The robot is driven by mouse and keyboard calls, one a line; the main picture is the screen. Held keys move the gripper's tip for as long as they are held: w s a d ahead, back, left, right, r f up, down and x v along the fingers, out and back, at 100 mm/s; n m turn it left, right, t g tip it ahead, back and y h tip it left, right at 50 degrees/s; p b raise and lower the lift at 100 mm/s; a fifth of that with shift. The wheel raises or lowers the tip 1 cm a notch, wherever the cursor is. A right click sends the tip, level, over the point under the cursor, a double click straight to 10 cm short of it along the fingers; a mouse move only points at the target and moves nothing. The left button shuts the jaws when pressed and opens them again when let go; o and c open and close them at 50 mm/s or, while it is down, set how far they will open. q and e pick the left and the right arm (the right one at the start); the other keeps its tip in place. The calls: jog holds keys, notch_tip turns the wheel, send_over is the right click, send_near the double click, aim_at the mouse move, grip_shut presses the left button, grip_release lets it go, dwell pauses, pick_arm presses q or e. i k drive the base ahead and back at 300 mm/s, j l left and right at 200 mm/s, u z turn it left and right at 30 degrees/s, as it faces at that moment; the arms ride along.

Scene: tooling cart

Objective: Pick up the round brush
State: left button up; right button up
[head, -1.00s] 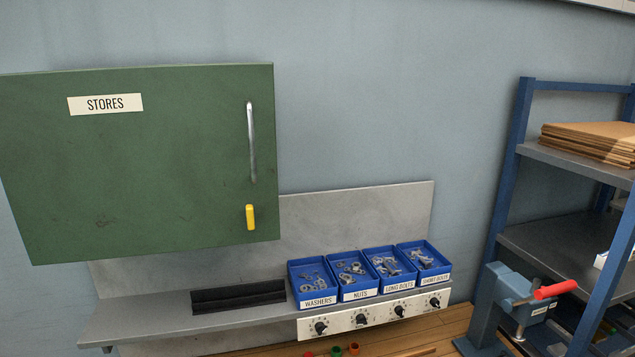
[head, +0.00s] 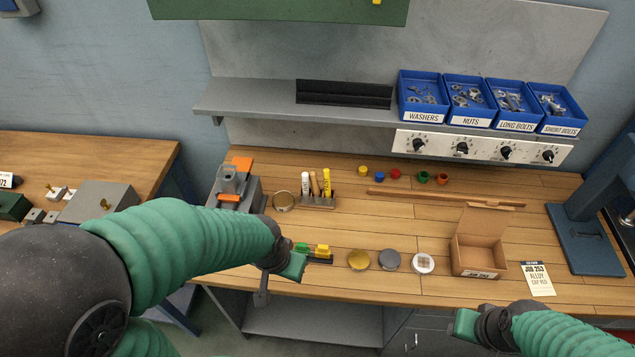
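I cannot pick out the round brush for certain. A small holder (head: 318,205) on the bench bears a white tube, a wooden-handled piece (head: 314,183) and a yellow marker-like piece; the wooden one may be a brush. A gold disc (head: 359,260), a grey disc (head: 390,260) and a white-rimmed disc (head: 423,262) lie in a row at the front. My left gripper (head: 288,272) is over the bench's front edge, left of the discs. My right gripper (head: 470,322) is in front of the bench, below the open box. Neither visibly holds anything; their finger gaps do not show clearly.
A cardboard box (head: 478,257) stands open at the front right, beside a job card (head: 537,279). A small rack with green and yellow pieces (head: 322,250) is close to my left gripper. Blue bins (head: 423,115) stand on the shelf. The bench's middle is mostly clear.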

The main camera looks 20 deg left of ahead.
aim_at(312, 176)
jog(key=j+u, duration=0.1)
jog(key=u, duration=0.3)
jog(key=i+u, duration=0.1)
jog(key=u, duration=0.25)
jog(key=i+j+u, duration=0.1)
jog(key=u, duration=0.3)
jog(key=i+u, duration=0.1)
jog(key=u, duration=0.25)
jog(key=i, duration=0.1)
